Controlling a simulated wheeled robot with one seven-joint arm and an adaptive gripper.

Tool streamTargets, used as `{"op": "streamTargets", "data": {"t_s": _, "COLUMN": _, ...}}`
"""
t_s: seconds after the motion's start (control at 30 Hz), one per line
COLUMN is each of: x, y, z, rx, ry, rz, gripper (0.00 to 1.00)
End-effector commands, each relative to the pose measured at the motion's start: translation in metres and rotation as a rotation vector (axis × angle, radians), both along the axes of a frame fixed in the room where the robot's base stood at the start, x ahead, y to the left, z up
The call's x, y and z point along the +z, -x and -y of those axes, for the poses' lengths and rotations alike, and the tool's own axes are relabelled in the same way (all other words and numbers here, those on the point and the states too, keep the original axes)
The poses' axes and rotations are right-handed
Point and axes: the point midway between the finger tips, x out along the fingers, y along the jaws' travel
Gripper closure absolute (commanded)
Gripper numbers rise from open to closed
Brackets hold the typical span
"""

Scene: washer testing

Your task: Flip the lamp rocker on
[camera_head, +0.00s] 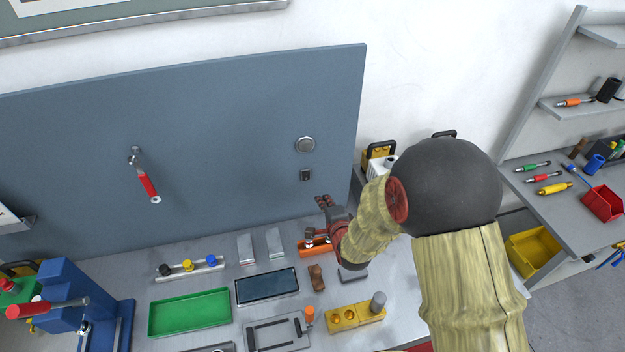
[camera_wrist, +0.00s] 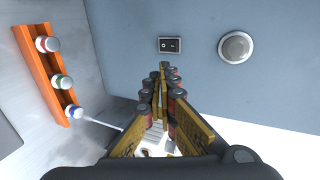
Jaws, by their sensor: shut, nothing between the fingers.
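The lamp rocker (camera_head: 306,175) is a small dark switch on the blue-grey panel, below a round lamp (camera_head: 305,145). In the wrist view the rocker (camera_wrist: 170,45) shows a light mark on each half, with the round lamp (camera_wrist: 236,47) beside it. My gripper (camera_head: 323,202) is shut and empty, in front of the panel, below and slightly right of the rocker in the head view. In the wrist view its fingertips (camera_wrist: 164,68) point at the panel just under the rocker, with a visible gap in the picture. I cannot tell which way the rocker is tipped.
An orange rack (camera_wrist: 48,72) with several capped items lies on the bench near my gripper. A green tray (camera_head: 190,313), a dark-topped tray (camera_head: 267,286) and a yellow block (camera_head: 356,316) occupy the bench.

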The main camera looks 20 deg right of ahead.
Motion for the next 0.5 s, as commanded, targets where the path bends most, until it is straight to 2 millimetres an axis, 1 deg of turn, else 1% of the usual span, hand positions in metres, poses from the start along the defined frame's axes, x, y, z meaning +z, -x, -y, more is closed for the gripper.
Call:
{"op": "streamTargets", "data": {"t_s": 0.17, "x": 0.000, "y": -0.001, "z": 0.000, "rx": 0.000, "ry": 0.001, "rz": -0.001, "gripper": 1.00}}
{"op": "streamTargets", "data": {"t_s": 0.27, "x": -0.002, "y": -0.005, "z": 0.000, "rx": 0.001, "ry": 0.002, "rz": -0.002, "gripper": 1.00}}
{"op": "streamTargets", "data": {"t_s": 0.37, "x": -0.006, "y": -0.013, "z": 0.000, "rx": 0.001, "ry": 0.002, "rz": -0.002, "gripper": 1.00}}
{"op": "streamTargets", "data": {"t_s": 0.5, "x": -0.014, "y": -0.032, "z": 0.000, "rx": 0.001, "ry": 0.002, "rz": -0.003, "gripper": 1.00}}
